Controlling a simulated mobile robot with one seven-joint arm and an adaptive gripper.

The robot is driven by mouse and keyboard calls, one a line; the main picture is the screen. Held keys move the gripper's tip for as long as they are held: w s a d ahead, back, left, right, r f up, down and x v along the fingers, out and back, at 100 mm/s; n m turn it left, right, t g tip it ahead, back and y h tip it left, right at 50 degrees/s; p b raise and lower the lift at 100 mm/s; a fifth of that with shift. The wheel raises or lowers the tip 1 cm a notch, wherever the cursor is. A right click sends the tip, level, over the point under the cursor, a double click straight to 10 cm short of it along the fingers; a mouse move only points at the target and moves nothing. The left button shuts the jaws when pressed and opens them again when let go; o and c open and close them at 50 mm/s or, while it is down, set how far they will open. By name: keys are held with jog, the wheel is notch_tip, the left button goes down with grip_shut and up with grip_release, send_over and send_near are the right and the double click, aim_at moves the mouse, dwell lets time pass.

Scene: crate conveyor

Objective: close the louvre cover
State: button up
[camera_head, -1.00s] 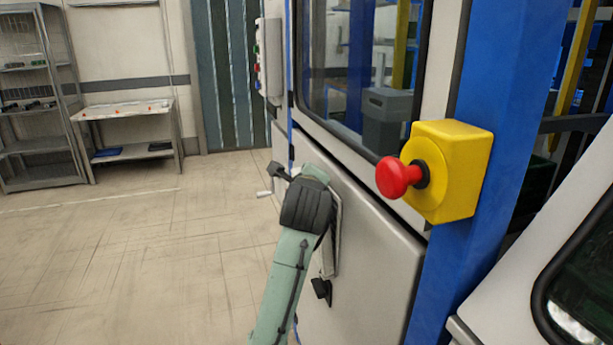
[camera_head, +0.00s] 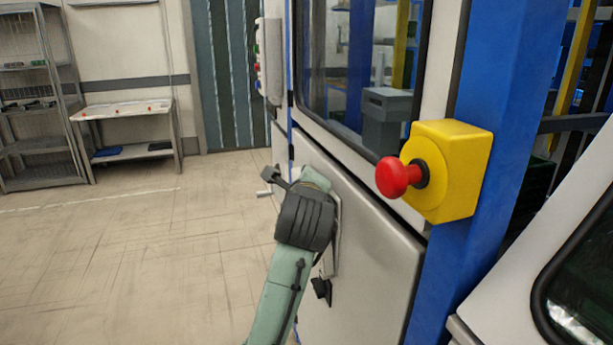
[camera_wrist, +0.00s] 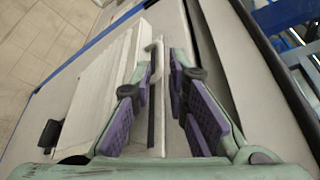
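The louvre cover (camera_wrist: 92,95) is a pale slatted panel on the grey machine front in the wrist view. A pale handle-like strip (camera_wrist: 157,58) runs along its right edge, with a dark gap beside it. My gripper (camera_wrist: 161,70) is open, its purple-padded fingers on either side of this edge strip, with space visible between the pads. I cannot tell whether a fingertip touches it. In the head view, my wrist hides most of the cover; a pale edge of it (camera_head: 336,235) shows to the right.
A yellow box with a red emergency button (camera_head: 400,177) juts out from the blue post (camera_head: 510,120) at right. The floor at left is clear, with a shelf (camera_head: 40,110) and a bench (camera_head: 125,112) behind.

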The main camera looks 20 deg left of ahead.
jog(key=v, duration=0.6)
jog(key=shift+s, duration=0.15)
jog(key=shift+c, duration=0.5)
